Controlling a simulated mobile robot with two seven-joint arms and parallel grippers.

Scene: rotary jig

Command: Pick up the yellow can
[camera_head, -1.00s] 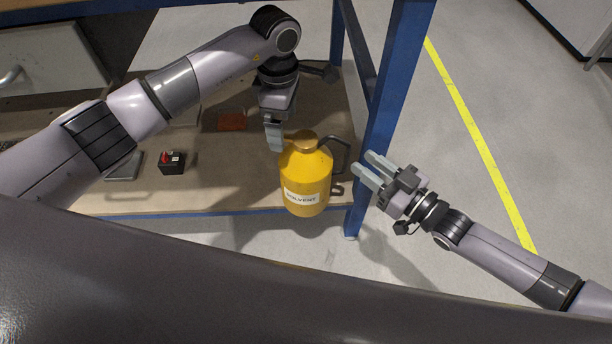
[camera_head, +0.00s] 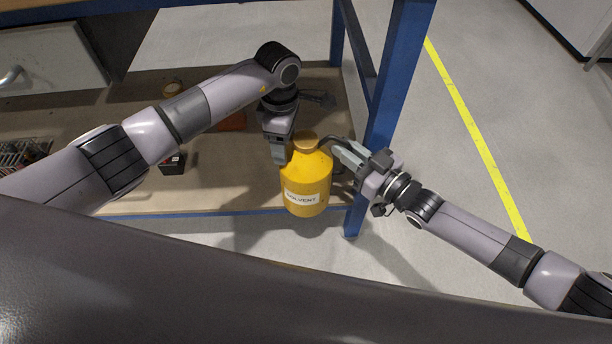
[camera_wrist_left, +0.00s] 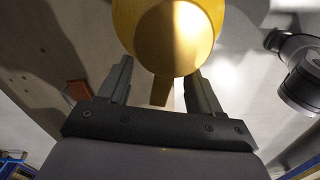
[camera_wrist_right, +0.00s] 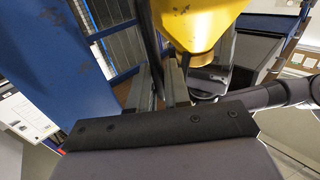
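The yellow can (camera_head: 306,185) has a white SOLVENT label and a brass-coloured cap. It looks upright at the front edge of the shelf; I cannot tell whether its base touches anything. It shows in the left wrist view (camera_wrist_left: 165,25) and the right wrist view (camera_wrist_right: 198,20). My left gripper (camera_head: 278,160) is at the can's upper left, fingers apart, with a narrow yellow-brown tab between them and gaps on both sides. My right gripper (camera_head: 340,148) is at the can's right with its fingers close together around the dark handle (camera_wrist_right: 149,40).
The wooden shelf (camera_head: 225,195) lies under my left arm. A blue post (camera_head: 395,85) stands close behind my right gripper. The floor at right is clear.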

